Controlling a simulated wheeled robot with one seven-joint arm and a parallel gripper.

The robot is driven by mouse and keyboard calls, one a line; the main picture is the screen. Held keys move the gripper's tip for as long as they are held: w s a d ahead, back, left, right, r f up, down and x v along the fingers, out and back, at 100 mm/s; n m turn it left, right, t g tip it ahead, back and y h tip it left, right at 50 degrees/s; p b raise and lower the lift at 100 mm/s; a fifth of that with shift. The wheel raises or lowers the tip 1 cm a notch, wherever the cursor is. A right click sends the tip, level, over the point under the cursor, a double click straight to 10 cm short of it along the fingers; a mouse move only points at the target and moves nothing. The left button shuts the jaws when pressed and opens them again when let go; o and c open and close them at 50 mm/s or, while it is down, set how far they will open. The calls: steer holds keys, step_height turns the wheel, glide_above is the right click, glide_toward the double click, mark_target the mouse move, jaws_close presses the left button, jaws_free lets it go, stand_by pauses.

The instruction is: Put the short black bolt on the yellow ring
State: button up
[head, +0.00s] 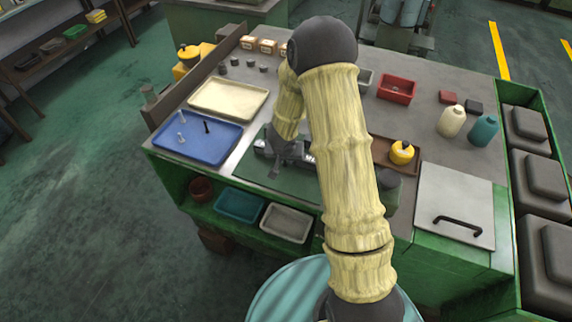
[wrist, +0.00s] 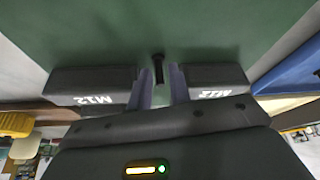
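A black bolt (wrist: 158,68) shows in the wrist view between the two grey-purple fingers of my gripper (wrist: 161,82), against a green mat (wrist: 200,30). The fingers stand apart, with a visible gap on the bolt's right side. I cannot tell whether the bolt stands or lies, or whether it is the short one. In the head view my gripper (head: 275,168) is low over the dark green mat (head: 250,178), near the bench's front edge. Another black bolt (head: 206,126) is in the blue tray (head: 188,145) beside silver bolts (head: 182,117). I cannot make out the yellow ring; my arm covers part of the mat.
An empty cream tray (head: 228,98) lies behind the blue tray. To the right are a yellow can (head: 402,152), a red bin (head: 397,89) and two bottles (head: 451,121). Shelf bins (head: 240,205) sit below the bench top.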

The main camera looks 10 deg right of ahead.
stand_by(0.5)
jaws_close()
steer(key=shift+r, duration=0.15)
step_height(320, 180, up, 10)
steer(key=p, duration=0.7)
steer(key=shift+p, duration=0.3)
